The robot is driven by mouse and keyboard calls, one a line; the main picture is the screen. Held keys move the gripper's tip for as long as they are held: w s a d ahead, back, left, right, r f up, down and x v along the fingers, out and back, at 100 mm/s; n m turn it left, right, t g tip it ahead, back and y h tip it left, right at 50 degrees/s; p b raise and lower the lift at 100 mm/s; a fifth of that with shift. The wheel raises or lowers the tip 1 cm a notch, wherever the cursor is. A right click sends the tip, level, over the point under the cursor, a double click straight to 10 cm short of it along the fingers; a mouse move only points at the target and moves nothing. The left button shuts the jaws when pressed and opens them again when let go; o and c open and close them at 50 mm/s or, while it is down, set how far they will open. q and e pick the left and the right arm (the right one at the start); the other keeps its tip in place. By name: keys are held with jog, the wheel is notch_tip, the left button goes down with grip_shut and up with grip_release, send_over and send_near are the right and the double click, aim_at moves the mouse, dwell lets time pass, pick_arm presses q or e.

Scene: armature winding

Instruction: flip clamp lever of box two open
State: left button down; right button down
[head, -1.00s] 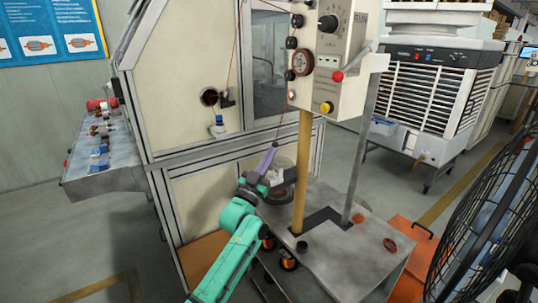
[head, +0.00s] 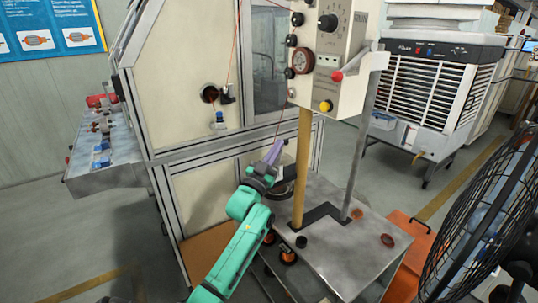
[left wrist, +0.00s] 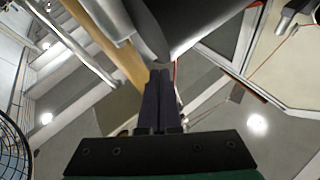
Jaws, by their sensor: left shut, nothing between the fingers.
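My left gripper (head: 274,151) shows purple fingers, pressed together and empty, pointing up between the cream machine and the wooden post. The fingers also fill the middle of the left wrist view (left wrist: 161,100), with their tips close to a dark grey rounded part (left wrist: 178,22); I cannot tell whether they touch. A cream control box (head: 343,45) with a dial stands above and to the right of the gripper. It carries a red ball knob (head: 337,76) and a yellow knob (head: 326,106). I cannot make out which part is box two's clamp lever. My right gripper is not in view.
The wooden post (head: 302,165) rises from a grey metal cart (head: 345,262) beside the gripper. Copper spools (head: 288,256) sit below the cart top. A red wire runs down near the gripper.

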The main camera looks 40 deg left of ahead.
pick_arm(q)
jog(key=shift+w+d, duration=0.1)
jog(key=shift+w, duration=0.3)
jog(key=shift+w, duration=0.1)
dwell(0.4)
